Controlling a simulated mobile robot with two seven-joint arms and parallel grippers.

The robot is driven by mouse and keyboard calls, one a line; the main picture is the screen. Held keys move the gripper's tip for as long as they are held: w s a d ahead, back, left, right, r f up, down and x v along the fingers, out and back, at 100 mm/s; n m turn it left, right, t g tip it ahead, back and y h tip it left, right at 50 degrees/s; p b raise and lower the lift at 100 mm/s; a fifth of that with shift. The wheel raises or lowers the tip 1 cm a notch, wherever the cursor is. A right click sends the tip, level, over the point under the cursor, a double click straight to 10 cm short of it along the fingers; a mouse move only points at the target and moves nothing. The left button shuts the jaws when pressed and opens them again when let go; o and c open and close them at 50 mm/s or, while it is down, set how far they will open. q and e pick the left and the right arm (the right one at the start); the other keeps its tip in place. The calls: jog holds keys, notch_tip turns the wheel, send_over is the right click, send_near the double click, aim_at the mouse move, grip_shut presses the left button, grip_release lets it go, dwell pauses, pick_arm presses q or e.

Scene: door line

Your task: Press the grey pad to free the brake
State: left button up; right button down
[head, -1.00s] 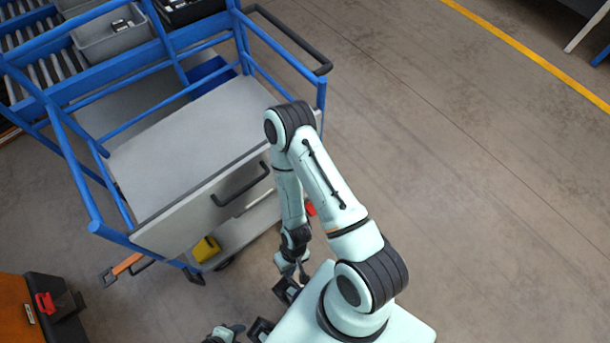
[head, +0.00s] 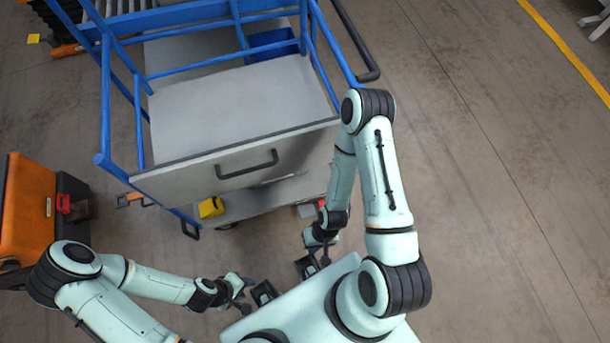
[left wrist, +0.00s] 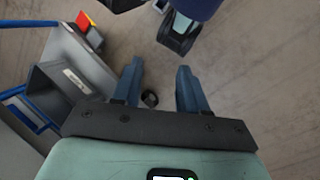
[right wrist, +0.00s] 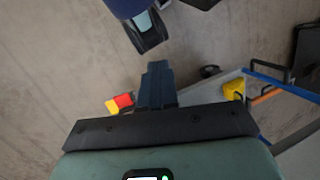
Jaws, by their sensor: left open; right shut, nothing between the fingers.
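A small light-grey piece (head: 306,211), which may be the grey pad, shows beside a red piece (head: 322,204) at the cart's low front edge, right of the middle. The red piece also shows in the left wrist view (left wrist: 83,20) and right wrist view (right wrist: 124,100), with a yellow piece against it. My right gripper (head: 323,258) hangs low in front of the cart, apart from these pieces; it is shut and empty in the right wrist view (right wrist: 157,66). My left gripper (head: 243,300) is low at the left, open and empty in the left wrist view (left wrist: 157,75).
The blue-framed cart (head: 240,110) with a grey top and dark handle (head: 247,165) stands ahead. A yellow block (head: 211,208) is low on its front. An orange cabinet (head: 28,205) stands at the left.

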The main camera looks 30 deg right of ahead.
pick_arm(q)
jog(key=shift+a, duration=0.1)
pick_arm(e)
jog(key=shift+a, duration=0.1)
jog(key=n+t+h+b, duration=0.1)
jog(key=t+h+b, duration=0.25)
jog(key=b, duration=1.25)
send_over(301, 215)
jog(key=s, duration=0.4)
jog(key=s+f+x, duration=0.1)
jog(key=s+x, duration=0.2)
jog(key=x, duration=0.9)
jog(key=s+x, duration=0.2)
jog(key=x, duration=0.9)
pick_arm(q)
notch_tip(301, 215, down, 15)
jog(key=w+a+t, duration=0.1)
jog(key=w, duration=0.2)
jog(key=shift+a+f+t+y, duration=0.2)
jog(key=shift+t+y, duration=0.1)
jog(key=shift+t, duration=0.1)
pick_arm(e)
jog(key=shift+d+f+t, duration=0.15)
jog(key=shift+d+t, duration=0.3)
jog(key=shift+d, duration=0.1)
